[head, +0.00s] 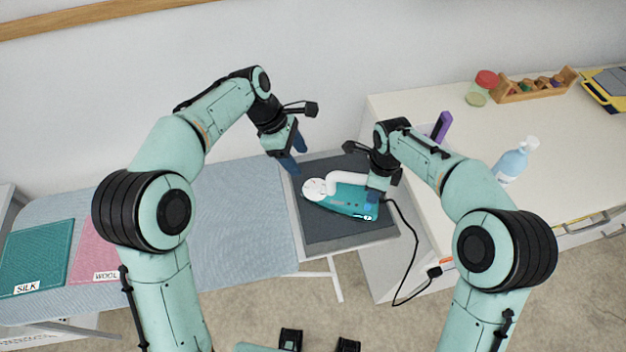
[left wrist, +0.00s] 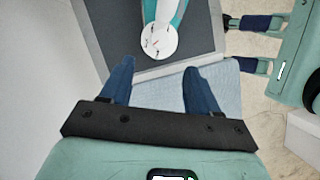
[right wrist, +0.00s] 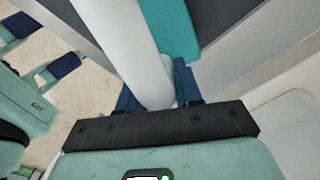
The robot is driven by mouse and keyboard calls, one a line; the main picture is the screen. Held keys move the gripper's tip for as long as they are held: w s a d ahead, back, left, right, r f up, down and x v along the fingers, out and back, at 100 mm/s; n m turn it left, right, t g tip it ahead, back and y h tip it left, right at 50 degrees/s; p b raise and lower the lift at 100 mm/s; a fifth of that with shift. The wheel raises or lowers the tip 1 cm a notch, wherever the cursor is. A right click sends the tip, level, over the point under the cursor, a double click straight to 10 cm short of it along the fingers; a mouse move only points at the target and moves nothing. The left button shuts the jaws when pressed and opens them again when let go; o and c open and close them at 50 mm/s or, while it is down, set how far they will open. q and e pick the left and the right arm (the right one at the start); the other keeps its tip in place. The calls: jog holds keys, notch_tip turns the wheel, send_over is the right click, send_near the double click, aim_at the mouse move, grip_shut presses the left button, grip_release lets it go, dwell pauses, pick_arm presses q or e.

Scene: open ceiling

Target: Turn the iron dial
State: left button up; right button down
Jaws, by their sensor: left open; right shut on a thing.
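A teal and white iron (head: 345,200) lies on a dark grey rest pad (head: 316,230) at the right end of the ironing board. Its round white dial (head: 314,189) is at the iron's left end, and the left wrist view shows the dial (left wrist: 157,41) with small marks on its face. My right gripper (head: 374,192) is shut on the iron's white handle (right wrist: 140,50) near its right end. My left gripper (head: 294,158) is open and empty, above the pad's far left corner, apart from the dial. In the left wrist view its two blue fingers (left wrist: 158,85) stand apart below the dial.
A silk cloth (head: 38,258) and a wool cloth (head: 97,250) lie on the board (head: 235,215). A black cord (head: 408,235) hangs beside the white counter (head: 405,110). A spray bottle (head: 512,160), a jar (head: 480,88) and a wooden rack (head: 535,85) stand on the counter.

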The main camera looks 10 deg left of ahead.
aim_at(315, 185)
pick_arm(q)
jog(key=x, duration=1.1)
jog(key=shift+a, duration=0.1)
jog(key=c, duration=1)
